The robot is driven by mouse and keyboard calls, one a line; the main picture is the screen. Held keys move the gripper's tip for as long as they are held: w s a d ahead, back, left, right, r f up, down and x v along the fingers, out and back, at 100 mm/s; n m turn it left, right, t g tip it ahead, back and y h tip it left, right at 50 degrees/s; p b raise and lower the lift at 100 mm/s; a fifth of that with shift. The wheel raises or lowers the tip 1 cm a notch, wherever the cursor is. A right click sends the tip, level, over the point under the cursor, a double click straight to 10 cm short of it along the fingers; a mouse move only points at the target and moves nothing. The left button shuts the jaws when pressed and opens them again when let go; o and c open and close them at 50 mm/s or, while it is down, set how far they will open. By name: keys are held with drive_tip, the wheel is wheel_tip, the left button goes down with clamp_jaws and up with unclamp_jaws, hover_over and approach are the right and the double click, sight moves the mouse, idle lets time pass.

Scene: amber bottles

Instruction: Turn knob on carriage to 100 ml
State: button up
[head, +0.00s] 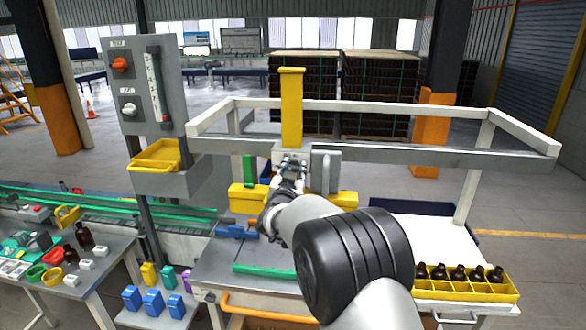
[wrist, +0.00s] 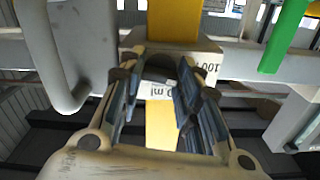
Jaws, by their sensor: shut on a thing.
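The carriage (head: 326,168) is a grey box on the white and grey rail, with a yellow upright (head: 291,105) rising from it. My gripper (head: 292,168) is at the front face of the carriage, seen from behind my arm. In the wrist view my gripper (wrist: 165,72) has its two blue-grey padded fingers on either side of a dark knob (wrist: 164,68), shut on it. The knob is mostly hidden by the fingers. A white label ending in "ml" (wrist: 160,89) shows between the fingers, and a "100" label (wrist: 207,70) shows to the right. The knob's pointer cannot be read.
A grey handle (wrist: 50,60) stands beside the carriage. A grey panel (head: 145,85) with an orange and a white knob stands at the left. A yellow crate (head: 465,289) of amber bottles sits at the right. Small coloured blocks and bottles lie on the left tables.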

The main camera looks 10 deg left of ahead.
drive_tip(key=shift+n+p, duration=0.3)
drive_tip(key=shift+n, duration=0.6)
drive_tip(key=o, duration=1.1)
drive_tip(key=shift+s, duration=0.1)
drive_tip(key=s, duration=1.2)
drive_tip(key=shift+a, duration=0.2)
drive_tip(key=shift+w, duration=0.1)
